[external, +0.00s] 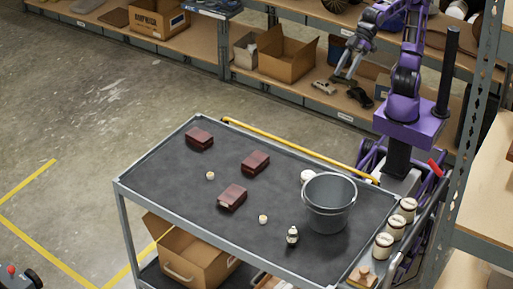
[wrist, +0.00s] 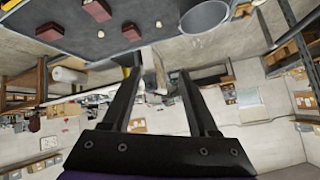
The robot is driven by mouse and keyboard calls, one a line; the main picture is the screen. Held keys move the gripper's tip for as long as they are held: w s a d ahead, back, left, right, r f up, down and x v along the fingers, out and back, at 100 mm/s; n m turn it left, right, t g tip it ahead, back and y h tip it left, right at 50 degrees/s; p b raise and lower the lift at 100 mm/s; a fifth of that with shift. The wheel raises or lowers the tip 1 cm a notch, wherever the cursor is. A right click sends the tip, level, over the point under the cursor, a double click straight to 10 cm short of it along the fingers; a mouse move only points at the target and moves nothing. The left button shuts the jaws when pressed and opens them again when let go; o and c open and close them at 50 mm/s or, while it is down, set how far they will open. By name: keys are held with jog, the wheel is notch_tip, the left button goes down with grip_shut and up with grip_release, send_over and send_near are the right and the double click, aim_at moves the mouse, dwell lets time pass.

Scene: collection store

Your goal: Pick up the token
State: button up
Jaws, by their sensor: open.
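Small cream, token-like pieces lie on the dark top of the cart (external: 165,188). One small piece (external: 210,175) lies left of the middle, between the dark red blocks. Another small piece (external: 263,219) lies nearer the front edge. I cannot tell which is the token. In the wrist view, small pale pieces show at the top, one of them among the blocks (wrist: 101,34). My gripper (external: 347,77) is open and empty, raised beyond the cart's far side; its fingers (wrist: 158,78) point out over the room.
A grey bucket (external: 329,205) stands at the cart's right, with a small bottle (external: 292,237) in front of it. Dark red blocks (external: 231,197) are spread on the top. Pale jars (external: 396,228) line the right end. Shelves (external: 200,45) with boxes stand behind.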

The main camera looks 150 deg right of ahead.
jog(key=shift+o, duration=0.5)
jog(key=s+a+f+n+g+y+b, duration=0.1)
jog(key=s+a+f+n+g, duration=0.3)
jog(key=s+a+f, duration=0.3)
jog(key=a+f+n, duration=0.1)
jog(key=a+f, duration=0.2)
jog(key=a, duration=0.2)
jog(key=shift+s+a+f, duration=0.2)
jog(key=shift+a+f, duration=0.1)
jog(key=shift+a, duration=0.05)
jog(key=shift+r, duration=0.1)
